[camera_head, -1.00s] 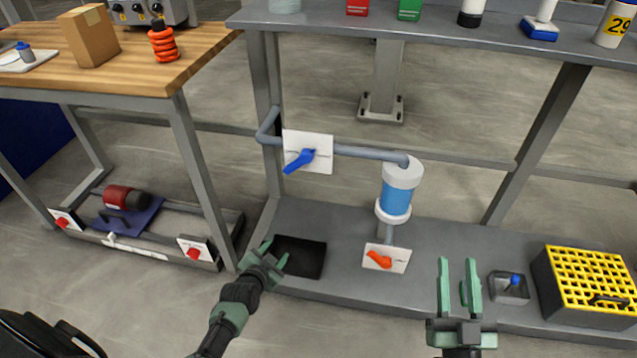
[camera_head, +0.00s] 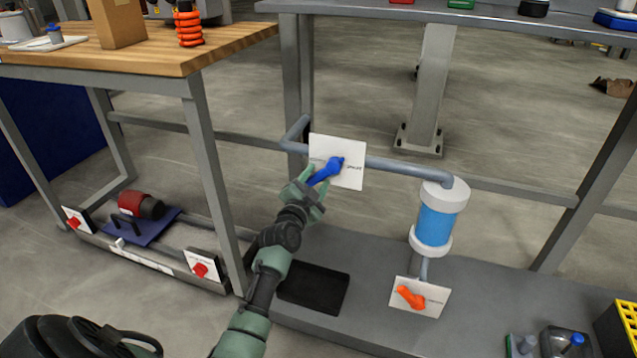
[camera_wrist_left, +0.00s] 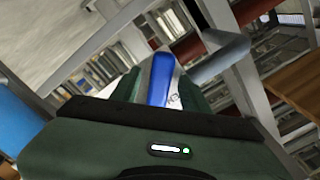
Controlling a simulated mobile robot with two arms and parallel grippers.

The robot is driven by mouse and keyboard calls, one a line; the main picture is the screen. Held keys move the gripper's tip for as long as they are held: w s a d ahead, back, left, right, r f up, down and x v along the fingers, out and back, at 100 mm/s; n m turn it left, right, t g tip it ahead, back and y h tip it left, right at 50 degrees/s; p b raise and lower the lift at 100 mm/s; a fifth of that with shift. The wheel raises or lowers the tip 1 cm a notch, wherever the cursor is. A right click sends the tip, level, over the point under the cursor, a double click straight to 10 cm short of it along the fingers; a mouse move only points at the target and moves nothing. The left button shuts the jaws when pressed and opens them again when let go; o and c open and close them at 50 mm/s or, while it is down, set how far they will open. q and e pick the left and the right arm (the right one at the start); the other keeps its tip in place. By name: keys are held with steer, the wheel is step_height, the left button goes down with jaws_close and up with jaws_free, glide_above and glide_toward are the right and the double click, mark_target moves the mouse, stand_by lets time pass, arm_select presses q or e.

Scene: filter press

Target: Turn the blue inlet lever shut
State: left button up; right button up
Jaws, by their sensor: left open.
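The blue inlet lever (camera_head: 327,171) sits on a white plate (camera_head: 349,178) on the grey pipe. Its handle slants down and left from its pivot. My left gripper (camera_head: 309,190) is open, with its fingers around the lower end of the handle. In the left wrist view the blue lever (camera_wrist_left: 158,80) shows between the two green fingers. I cannot tell whether they touch it. Of my right gripper (camera_head: 508,345), only a green tip seems to show at the bottom edge.
The pipe leads right to a blue and white filter housing (camera_head: 437,217), with an orange lever (camera_head: 410,297) below. A black mat (camera_head: 313,289) lies on the lower shelf. A wooden-topped bench (camera_head: 150,58) stands left. A yellow-grated crate (camera_head: 615,335) is at the lower right.

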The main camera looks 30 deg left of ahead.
arm_select(q)
steer(key=shift+w+a, duration=0.15)
steer(key=shift+w, duration=0.5)
jaws_close()
stand_by(1.0)
